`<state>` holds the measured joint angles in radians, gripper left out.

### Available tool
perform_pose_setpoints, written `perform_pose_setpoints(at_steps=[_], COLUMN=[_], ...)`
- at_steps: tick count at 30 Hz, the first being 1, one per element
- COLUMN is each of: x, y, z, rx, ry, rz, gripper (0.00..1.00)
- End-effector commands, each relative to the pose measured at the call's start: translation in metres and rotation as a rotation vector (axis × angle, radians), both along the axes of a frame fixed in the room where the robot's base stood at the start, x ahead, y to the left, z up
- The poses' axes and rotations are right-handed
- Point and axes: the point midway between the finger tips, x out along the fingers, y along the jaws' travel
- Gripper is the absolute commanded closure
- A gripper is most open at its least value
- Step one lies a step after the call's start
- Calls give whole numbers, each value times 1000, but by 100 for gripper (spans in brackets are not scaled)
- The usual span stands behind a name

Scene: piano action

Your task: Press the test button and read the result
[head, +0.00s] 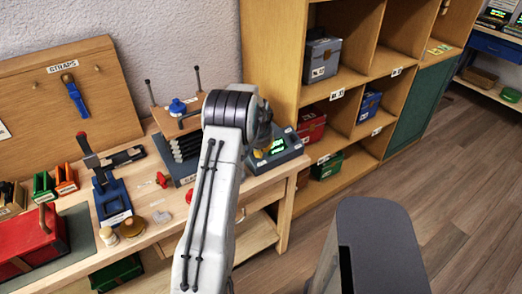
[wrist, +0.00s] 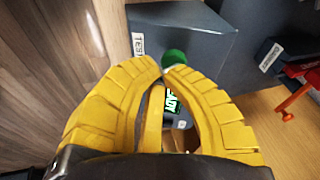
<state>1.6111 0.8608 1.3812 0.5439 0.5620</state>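The tester is a dark grey box (head: 285,154) at the right end of the workbench, partly behind my arm in the head view. Its grey top also fills the upper middle of the wrist view (wrist: 195,35). A round green button (wrist: 174,57) sits on it beside a "TEST" label (wrist: 138,45). A lit green display (wrist: 171,102) shows between my fingers, partly covered; its text is not fully readable. My gripper (wrist: 163,70) has yellow fingers with the tips together and nothing between them. The tips overlap the button's lower edge; I cannot tell whether they touch it.
The workbench (head: 170,229) holds a blue stand (head: 112,198), a red box (head: 30,240) and small loose parts. A wooden shelf (head: 272,60) with several boxes stands right of the tester. A red item (wrist: 300,78) lies at the wrist view's right. The floor at right is clear.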

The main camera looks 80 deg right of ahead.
Motion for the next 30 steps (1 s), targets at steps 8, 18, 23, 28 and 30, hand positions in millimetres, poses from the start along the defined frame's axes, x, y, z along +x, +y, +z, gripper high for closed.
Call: perform_pose_setpoints(at_steps=[8,18,23,28,30], x=[2,7,7,8,8], y=[-3,-7,-6,-5,-5], z=[-12,-21,-21,-22,-20], rx=[-1,2,5,8,8], ry=[-2,-4,-4,-4,-3], rz=[1,2,3,2,3], gripper=[100,100,100,100,100])
